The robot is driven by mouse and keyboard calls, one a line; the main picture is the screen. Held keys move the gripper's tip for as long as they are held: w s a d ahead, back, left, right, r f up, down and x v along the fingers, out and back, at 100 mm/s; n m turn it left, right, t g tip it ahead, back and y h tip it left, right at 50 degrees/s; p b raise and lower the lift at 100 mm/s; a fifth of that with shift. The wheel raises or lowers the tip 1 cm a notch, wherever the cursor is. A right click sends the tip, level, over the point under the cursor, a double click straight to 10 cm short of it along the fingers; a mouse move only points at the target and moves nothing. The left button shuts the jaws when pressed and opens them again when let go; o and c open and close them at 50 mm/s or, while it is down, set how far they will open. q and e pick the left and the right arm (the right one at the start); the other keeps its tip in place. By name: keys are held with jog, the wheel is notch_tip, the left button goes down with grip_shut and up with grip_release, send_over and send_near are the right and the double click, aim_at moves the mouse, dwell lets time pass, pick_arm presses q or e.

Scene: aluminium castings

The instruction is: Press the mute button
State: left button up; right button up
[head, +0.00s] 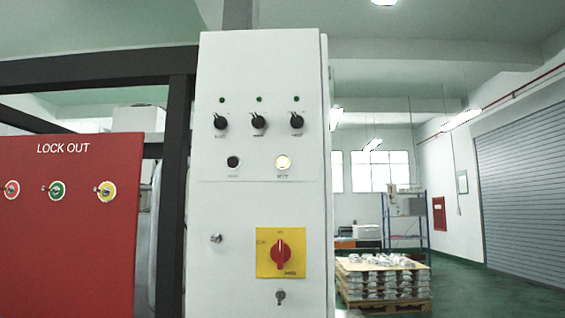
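A white control cabinet (215,275) stands upright in the middle of the head view. Below its row of three black rotary knobs are two round buttons. The left one is a black button (233,162), and the right one is a lit, yellowish-white button (283,162). Small labels sit under both, too small to read, so I cannot tell which is the mute button. Neither of my grippers shows in this view.
A red rotary switch (281,253) on a yellow plate and a key lock (280,297) are lower on the cabinet. A red lock out board (70,250) stands at left. A pallet of castings (384,280) is behind at right, with open green floor beyond.

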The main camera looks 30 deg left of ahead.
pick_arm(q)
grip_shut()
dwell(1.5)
